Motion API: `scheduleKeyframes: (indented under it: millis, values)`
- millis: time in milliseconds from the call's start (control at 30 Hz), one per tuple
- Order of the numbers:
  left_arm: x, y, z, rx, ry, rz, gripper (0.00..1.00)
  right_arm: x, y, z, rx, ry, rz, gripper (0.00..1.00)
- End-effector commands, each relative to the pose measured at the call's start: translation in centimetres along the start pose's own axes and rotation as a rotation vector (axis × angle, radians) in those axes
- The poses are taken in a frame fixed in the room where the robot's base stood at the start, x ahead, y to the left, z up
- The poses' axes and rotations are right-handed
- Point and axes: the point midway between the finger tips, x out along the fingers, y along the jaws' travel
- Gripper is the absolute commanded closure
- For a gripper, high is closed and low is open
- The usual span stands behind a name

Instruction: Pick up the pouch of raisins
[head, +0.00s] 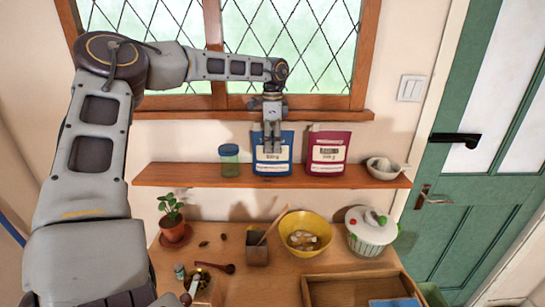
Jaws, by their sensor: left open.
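Two pouches stand upright on the wooden wall shelf: a blue pouch (285,154) and a magenta pouch (328,152) to its right. Both have pale labels whose print is too small to read, so I cannot tell which holds raisins. My left gripper (272,148) points down in front of the blue pouch, with its fingers open, and hides part of its left half and label. I cannot tell whether the fingers touch the pouch. My right gripper is out of view.
The shelf (195,174) also holds a green jar (229,160) at left and a white bowl (383,168) at right. Below, the table carries a potted plant (173,220), a yellow bowl (305,233), a white lidded pot (371,232) and a wooden tray (345,291). The window sill is above.

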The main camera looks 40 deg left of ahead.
Motion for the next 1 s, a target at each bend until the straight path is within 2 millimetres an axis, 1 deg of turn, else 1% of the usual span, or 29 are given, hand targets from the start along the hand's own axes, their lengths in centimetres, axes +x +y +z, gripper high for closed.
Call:
scheduleKeyframes:
  millis: [33,200,667,767,1000]
  values:
    - [0.4,0.1,0.0,0.0,-0.001,0.003,0.39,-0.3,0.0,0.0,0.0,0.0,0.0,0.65]
    - [1.4,0.0,0.0,-0.001,0.001,0.0,0.39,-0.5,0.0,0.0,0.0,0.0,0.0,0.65]
    - [1.5,0.0,0.0,-0.001,0.0,0.0,0.39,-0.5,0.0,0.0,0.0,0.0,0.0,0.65]
    - [1.5,0.0,0.0,-0.001,0.0,0.0,0.5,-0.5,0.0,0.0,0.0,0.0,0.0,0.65]
    - [1.5,0.0,0.0,-0.001,0.0,0.0,0.81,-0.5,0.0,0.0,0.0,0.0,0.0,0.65]
